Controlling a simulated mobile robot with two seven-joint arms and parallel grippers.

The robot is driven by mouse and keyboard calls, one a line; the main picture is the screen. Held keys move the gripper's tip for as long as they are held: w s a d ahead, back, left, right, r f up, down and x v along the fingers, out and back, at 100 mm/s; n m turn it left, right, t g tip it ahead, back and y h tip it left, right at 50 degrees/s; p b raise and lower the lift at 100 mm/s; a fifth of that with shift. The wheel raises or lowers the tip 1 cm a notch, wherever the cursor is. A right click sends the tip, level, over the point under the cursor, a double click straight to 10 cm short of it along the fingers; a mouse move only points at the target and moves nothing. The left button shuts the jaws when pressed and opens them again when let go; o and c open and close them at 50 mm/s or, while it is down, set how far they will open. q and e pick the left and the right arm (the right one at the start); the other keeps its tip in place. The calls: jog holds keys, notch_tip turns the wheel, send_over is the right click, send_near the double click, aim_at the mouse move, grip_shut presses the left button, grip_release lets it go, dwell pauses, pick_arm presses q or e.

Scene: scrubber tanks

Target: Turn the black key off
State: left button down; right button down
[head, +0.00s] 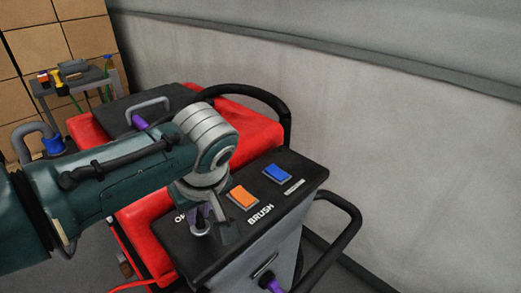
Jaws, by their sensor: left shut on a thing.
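The scrubber's black control panel (287,187) is in the lower middle of the head view. My left gripper (208,226) points down at the panel's left part and is shut on the black key, which is mostly hidden between the fingers. A round metal key switch (199,229) shows at the fingertips. A partly covered white label starting with "O" is just left of it. I cannot tell the key's exact angle. My right gripper is not in view.
An orange switch (242,197) marked BRUSH and a blue switch (277,173) are right of my gripper. A black handle (350,222) curves along the panel's right side. A small cart (77,82) and stacked boxes (40,45) stand behind left; a grey wall (400,130) is at right.

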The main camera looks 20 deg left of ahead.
pick_arm(q)
jog(key=shift+n+g, duration=0.3)
jog(key=shift+n, duration=0.4)
jog(key=c, duration=0.9)
grip_release()
jog(key=shift+o, duration=0.2)
jog(key=shift+r, duration=0.1)
jog(key=shift+d+r, duration=0.15)
jog(key=shift+r, duration=0.15)
jog(key=v, duration=0.9)
jog(key=shift+p, duration=0.35)
